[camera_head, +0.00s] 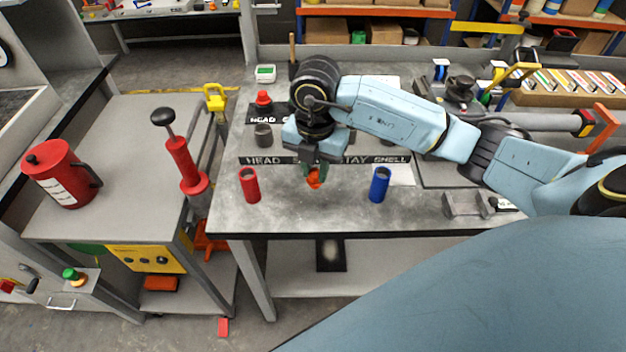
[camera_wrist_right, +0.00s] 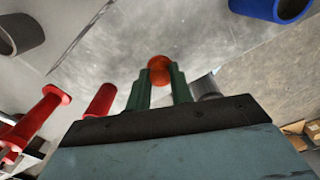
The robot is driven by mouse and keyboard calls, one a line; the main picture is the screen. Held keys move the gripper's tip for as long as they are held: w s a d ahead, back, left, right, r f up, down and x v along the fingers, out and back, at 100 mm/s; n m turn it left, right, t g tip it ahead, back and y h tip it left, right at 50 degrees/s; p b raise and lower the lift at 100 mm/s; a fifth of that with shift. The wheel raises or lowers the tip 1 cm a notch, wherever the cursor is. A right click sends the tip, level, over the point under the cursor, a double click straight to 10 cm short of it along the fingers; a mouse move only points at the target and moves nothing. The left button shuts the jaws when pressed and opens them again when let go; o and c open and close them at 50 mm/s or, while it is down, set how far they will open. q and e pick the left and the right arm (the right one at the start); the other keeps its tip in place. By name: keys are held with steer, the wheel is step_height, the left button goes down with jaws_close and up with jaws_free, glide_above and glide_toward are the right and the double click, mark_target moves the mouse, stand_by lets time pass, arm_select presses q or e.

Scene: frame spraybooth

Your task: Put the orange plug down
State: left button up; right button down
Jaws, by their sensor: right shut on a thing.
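The orange plug (camera_head: 314,178) is in my right gripper (camera_head: 313,168), over the grey bench between a red tube and a blue tube. In the right wrist view the plug (camera_wrist_right: 159,68) shows as a rounded orange end between the two green fingertips (camera_wrist_right: 160,85), which are shut on it. I cannot tell whether the plug touches the bench top. Most of its body is hidden by the fingers. My left gripper is in neither view.
The red tube (camera_head: 250,185) stands left of the plug and the blue tube (camera_head: 379,184) right of it. A black labelled strip (camera_head: 262,160) lies behind. A grey clamp-like block (camera_head: 465,205) sits at right. The bench's front strip is clear.

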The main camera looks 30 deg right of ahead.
mark_target(315, 172)
steer(key=shift+f, duration=1.95)
steer(key=shift+f, duration=0.15)
steer(key=c, duration=1.3)
jaws_free()
steer(key=shift+o, duration=0.2)
step_height(315, 172, up, 12)
steer(key=shift+r, duration=0.2)
